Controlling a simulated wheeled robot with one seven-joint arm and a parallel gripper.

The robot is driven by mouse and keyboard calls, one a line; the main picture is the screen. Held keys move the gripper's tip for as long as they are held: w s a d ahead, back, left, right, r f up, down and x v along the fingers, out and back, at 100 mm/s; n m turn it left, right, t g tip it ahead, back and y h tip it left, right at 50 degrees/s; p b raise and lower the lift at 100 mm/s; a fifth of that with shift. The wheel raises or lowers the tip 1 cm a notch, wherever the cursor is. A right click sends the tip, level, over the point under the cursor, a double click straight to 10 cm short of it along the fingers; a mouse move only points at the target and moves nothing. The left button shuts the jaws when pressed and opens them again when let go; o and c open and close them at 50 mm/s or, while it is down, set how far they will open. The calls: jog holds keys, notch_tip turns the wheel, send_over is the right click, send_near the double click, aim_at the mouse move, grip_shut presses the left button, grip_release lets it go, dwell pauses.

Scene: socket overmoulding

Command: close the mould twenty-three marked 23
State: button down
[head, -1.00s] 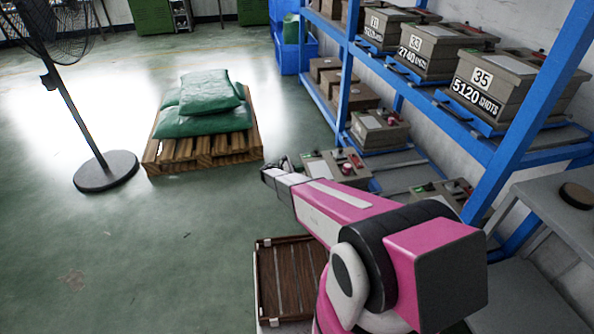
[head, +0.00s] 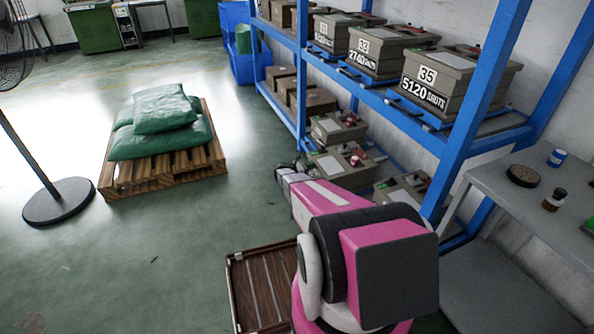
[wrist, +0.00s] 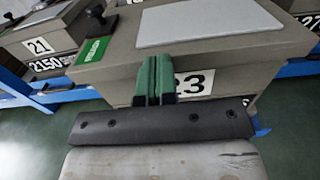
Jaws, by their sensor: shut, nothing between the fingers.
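The mould marked 23 (wrist: 215,60) fills the middle of the wrist view. It is a grey-brown box with a pale grey plate on top, a black knob and a green label near its left corner. My gripper (wrist: 154,62) has its green fingers together and empty, in front of the mould's front upper edge. The fingers partly hide the number; whether they touch the mould is unclear. I cannot tell whether its lid is fully down. In the head view, my gripper (head: 285,172) is beside the lower shelf, and I cannot tell which box there is number 23.
A mould marked 21 (wrist: 40,46) stands to the left in the wrist view. Moulds 33 (head: 372,50) and 35 (head: 450,82) sit on the upper blue rack. A grey table (head: 500,205) is at right; a pallet (head: 165,170) with green sacks is at left on open floor.

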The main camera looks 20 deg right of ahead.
aim_at(320, 161)
jog(key=d, duration=0.6)
jog(key=w+d, duration=0.1)
jog(key=d, duration=0.6)
jog(key=w+d, duration=0.1)
jog(key=d, duration=0.6)
jog(key=shift+d, duration=0.15)
jog(key=shift+d, duration=0.15)
jog(key=a, duration=0.5)
jog(key=s+a, duration=0.1)
jog(key=a, duration=0.9)
jog(key=shift+s, duration=0.25)
jog(key=s+a+r+m+y, duration=0.6)
jog(key=s+a+r, duration=0.2)
jog(key=s+a, duration=0.2)
jog(key=s+a+r+m+g+y, duration=0.1)
jog(key=s+a+r+m+y, duration=0.5)
jog(key=s+a, duration=0.5)
jog(key=s+a+r+m+y, duration=0.6)
jog(key=s+a+r, duration=0.4)
jog(key=s, duration=0.5)
jog(key=shift+s+a+m+g, duration=0.3)
jog(key=shift+a+m, duration=0.1)
jog(key=shift+m, duration=0.1)
